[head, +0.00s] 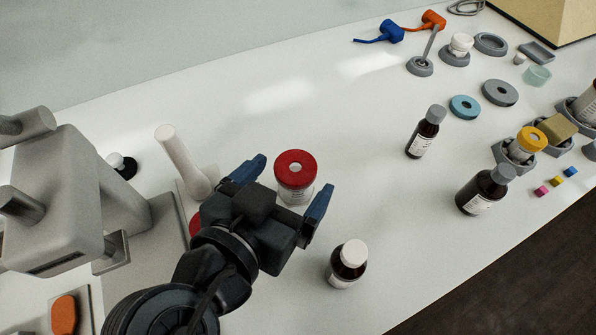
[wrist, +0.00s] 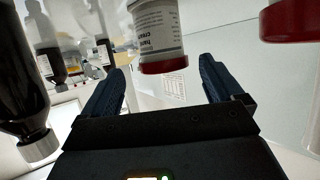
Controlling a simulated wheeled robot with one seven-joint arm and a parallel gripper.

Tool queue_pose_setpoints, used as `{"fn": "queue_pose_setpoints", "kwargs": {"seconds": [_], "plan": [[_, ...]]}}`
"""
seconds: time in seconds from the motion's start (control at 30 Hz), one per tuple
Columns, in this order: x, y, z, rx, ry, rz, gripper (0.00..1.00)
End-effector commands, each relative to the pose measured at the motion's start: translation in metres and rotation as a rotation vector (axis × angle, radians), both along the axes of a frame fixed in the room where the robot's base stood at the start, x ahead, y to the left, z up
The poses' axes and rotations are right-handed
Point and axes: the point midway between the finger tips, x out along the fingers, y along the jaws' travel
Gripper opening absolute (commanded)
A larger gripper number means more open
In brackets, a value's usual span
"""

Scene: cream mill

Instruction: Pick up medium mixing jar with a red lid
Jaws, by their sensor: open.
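A white jar with a red lid (head: 295,170) stands upright on the white table. It also shows upside down in the wrist view (wrist: 158,32), with a printed label and its top cut off. My gripper (head: 296,173) is open, its blue fingers spread on either side of this jar in the head view. In the wrist view no finger visibly touches it, and I cannot tell how deep it sits between them. A second red lid (wrist: 291,20) shows at the wrist view's right edge. In the head view a red part (head: 195,225) is mostly hidden by my arm.
A dark bottle with a white cap (head: 348,262) stands close to the right finger. Dark grey-capped bottles (head: 425,132) (head: 484,190) stand farther right. A white pestle-like rod (head: 180,158) and a grey machine (head: 75,200) are at left. The table behind the jar is clear.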

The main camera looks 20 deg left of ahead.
Motion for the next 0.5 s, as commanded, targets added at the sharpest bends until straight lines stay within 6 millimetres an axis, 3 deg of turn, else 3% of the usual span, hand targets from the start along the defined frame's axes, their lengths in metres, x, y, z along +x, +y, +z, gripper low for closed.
{"fn": "queue_pose_setpoints", "kwargs": {"seconds": [0.5], "plan": [[0.054,0.000,-0.022,-0.001,0.000,0.000,0.94]]}}
